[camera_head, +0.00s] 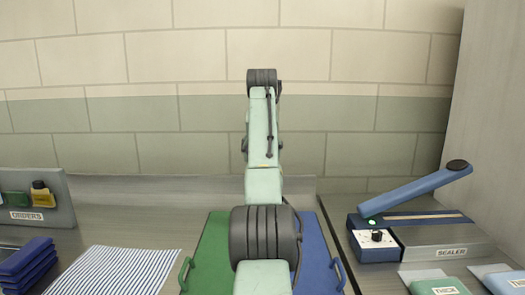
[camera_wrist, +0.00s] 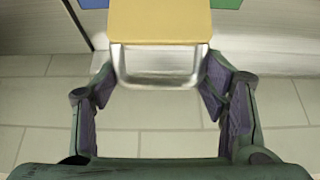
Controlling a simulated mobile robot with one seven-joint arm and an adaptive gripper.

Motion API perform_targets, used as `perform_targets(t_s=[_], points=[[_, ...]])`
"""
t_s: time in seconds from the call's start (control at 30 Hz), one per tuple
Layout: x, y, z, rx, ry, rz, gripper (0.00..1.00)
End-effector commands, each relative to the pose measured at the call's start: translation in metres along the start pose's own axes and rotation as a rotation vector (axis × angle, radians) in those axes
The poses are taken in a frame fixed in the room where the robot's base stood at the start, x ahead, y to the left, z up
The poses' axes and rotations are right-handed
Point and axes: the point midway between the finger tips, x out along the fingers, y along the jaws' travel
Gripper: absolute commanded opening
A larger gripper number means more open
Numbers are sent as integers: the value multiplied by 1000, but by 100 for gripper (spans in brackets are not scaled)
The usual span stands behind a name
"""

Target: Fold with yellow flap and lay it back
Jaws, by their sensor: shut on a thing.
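The yellow flap (camera_wrist: 160,20) shows at the top of the wrist view, with a U-shaped metal handle (camera_wrist: 160,81) on its near edge. My gripper (camera_wrist: 158,72) is shut on this handle, one finger at each side of it. In the head view my arm hides the gripper and the yellow flap. A green flap (camera_head: 210,250) with a green handle lies left of my arm. A blue flap (camera_head: 316,250) with a blue handle lies right of it. Slivers of green and blue also show beyond the yellow flap in the wrist view.
A striped cloth (camera_head: 115,270) lies left of the green flap. A stack of dark blue pieces (camera_head: 27,263) and an orders board (camera_head: 55,205) stand farther left. A sealer (camera_head: 440,240) with a raised blue arm stands right, with labelled pieces (camera_head: 440,286) before it.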

Motion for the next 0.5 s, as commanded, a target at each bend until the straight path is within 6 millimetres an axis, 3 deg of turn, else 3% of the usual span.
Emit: perform_targets(t_s=[0.3, 0.33, 0.5], points=[[7, -3, 6, -3, -22, -6, 16], [7, -3, 6, -3, -23, -6, 67], [6, -2, 4, -2, -17, -4, 75]])
